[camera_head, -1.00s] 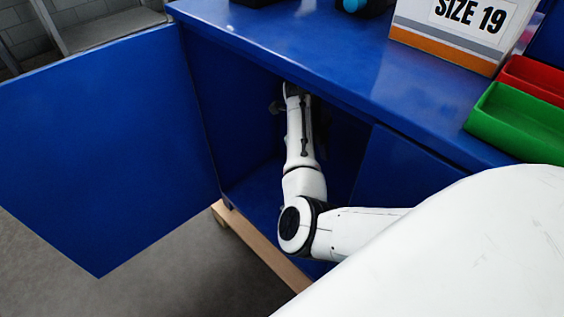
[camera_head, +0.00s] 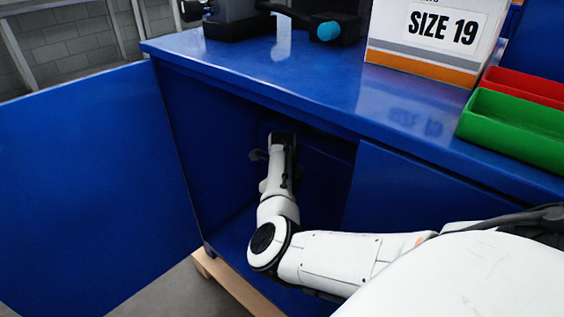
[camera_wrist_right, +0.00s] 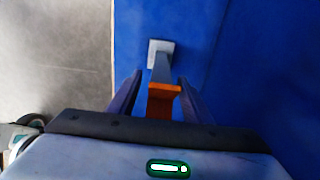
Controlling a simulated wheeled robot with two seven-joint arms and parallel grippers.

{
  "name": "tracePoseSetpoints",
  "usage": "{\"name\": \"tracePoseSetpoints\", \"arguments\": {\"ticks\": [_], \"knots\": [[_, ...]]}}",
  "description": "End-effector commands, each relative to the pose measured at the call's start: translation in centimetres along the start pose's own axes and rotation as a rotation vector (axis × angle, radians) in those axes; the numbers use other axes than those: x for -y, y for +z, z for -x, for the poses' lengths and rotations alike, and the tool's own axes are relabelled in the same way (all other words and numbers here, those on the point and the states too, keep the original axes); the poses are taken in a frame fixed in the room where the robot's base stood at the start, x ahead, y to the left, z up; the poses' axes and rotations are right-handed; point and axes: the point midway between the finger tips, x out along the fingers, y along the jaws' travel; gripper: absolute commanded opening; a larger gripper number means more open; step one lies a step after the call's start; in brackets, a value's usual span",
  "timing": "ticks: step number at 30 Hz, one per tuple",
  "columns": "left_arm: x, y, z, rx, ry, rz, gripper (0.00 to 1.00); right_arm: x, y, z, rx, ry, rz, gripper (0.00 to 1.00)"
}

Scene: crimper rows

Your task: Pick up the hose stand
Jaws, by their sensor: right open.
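In the right wrist view, what looks like the hose stand (camera_wrist_right: 162,70) is a grey post with a pale square plate at its far end and an orange part at its near end. It lies against blue cabinet surfaces. My right gripper (camera_wrist_right: 159,95) is open, with one dark finger on each side of the orange part. Whether the fingers touch it I cannot tell. In the head view my right arm reaches into the open blue cabinet, and its fingers and the stand are hidden there. My left gripper is not in view.
The blue cabinet's door (camera_head: 85,185) stands open at left. Its worktop (camera_head: 290,75) overhangs my arm. On top stand a SIZE 19 box (camera_head: 425,65), a green bin (camera_head: 510,125), a red bin (camera_head: 525,85) and dark equipment (camera_head: 235,20). A wooden pallet (camera_head: 235,285) lies underneath.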

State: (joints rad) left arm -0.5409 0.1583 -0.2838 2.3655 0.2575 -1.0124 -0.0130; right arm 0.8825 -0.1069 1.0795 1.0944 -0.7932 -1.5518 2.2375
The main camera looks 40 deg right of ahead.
Motion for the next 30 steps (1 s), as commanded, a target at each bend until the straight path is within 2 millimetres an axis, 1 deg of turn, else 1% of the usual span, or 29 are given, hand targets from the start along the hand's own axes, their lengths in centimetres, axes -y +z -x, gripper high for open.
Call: {"name": "tracePoseSetpoints", "arguments": {"ticks": [1, 4, 7, 14, 15, 22, 30], "knots": [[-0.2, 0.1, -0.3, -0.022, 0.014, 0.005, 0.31, 0.1, 0.1, -1.5, -0.001, 0.001, 0.000, 0.45], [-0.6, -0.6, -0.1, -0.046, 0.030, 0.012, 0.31, 0.1, 0.1, -2.5, -0.001, 0.000, 0.000, 0.45], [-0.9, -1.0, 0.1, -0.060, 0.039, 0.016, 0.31, 0.1, 0.1, -2.9, -0.001, 0.000, -0.001, 0.45], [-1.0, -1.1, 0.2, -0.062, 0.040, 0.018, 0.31, 0.1, 0.0, -2.9, -0.001, 0.000, -0.001, 0.45], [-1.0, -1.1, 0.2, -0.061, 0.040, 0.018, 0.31, 0.1, 0.0, -2.9, -0.001, 0.000, -0.001, 0.39], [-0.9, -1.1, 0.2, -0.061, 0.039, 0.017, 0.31, 0.0, 0.1, -2.9, -0.001, 0.000, -0.001, 0.00], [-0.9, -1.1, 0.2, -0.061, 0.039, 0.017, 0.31, 0.0, 0.1, -2.9, -0.001, 0.000, 0.000, 0.00]]}}
